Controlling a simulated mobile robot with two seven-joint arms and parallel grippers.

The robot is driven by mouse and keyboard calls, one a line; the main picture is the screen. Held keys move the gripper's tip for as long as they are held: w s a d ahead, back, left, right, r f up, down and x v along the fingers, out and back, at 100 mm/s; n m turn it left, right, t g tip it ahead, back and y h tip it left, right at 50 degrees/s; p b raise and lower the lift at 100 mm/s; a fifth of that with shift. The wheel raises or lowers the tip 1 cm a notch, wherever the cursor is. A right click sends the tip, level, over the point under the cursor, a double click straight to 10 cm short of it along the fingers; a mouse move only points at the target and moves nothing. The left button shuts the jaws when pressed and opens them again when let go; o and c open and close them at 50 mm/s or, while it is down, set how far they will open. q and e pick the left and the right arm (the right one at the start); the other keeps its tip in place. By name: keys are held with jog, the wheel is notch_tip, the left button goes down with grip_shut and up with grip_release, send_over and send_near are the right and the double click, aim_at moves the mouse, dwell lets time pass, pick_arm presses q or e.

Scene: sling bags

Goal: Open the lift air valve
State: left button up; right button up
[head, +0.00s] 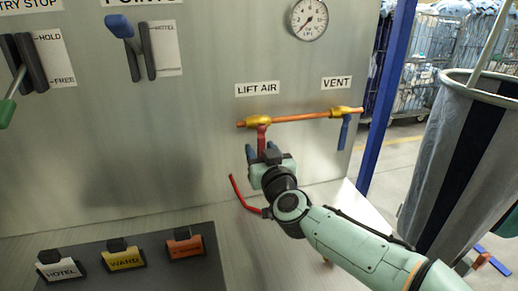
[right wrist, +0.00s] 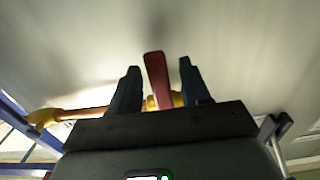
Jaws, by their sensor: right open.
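The lift air valve has a brass body (head: 258,121) on a copper pipe under the LIFT AIR label. Its red handle (head: 262,136) hangs straight down, across the pipe. My right gripper (head: 261,150) is at the handle's lower end, its blue fingers spread. In the right wrist view the red handle (right wrist: 157,80) stands between the two open fingers of the gripper (right wrist: 160,82), with a visible gap on each side. The handle's lowest part is hidden by the gripper in the head view. My left gripper is not in view.
A VENT valve with a blue handle (head: 345,130) hangs to the right on the same pipe. A pressure gauge (head: 309,19) is above. A blue post (head: 386,95) and a hanging bag (head: 459,165) stand right. HOTEL, WARD and another tag (head: 185,245) sit below left.

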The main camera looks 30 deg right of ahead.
jog(key=shift+x, duration=0.95)
jog(key=shift+c, duration=0.3)
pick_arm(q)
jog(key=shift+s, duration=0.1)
pick_arm(e)
grip_shut()
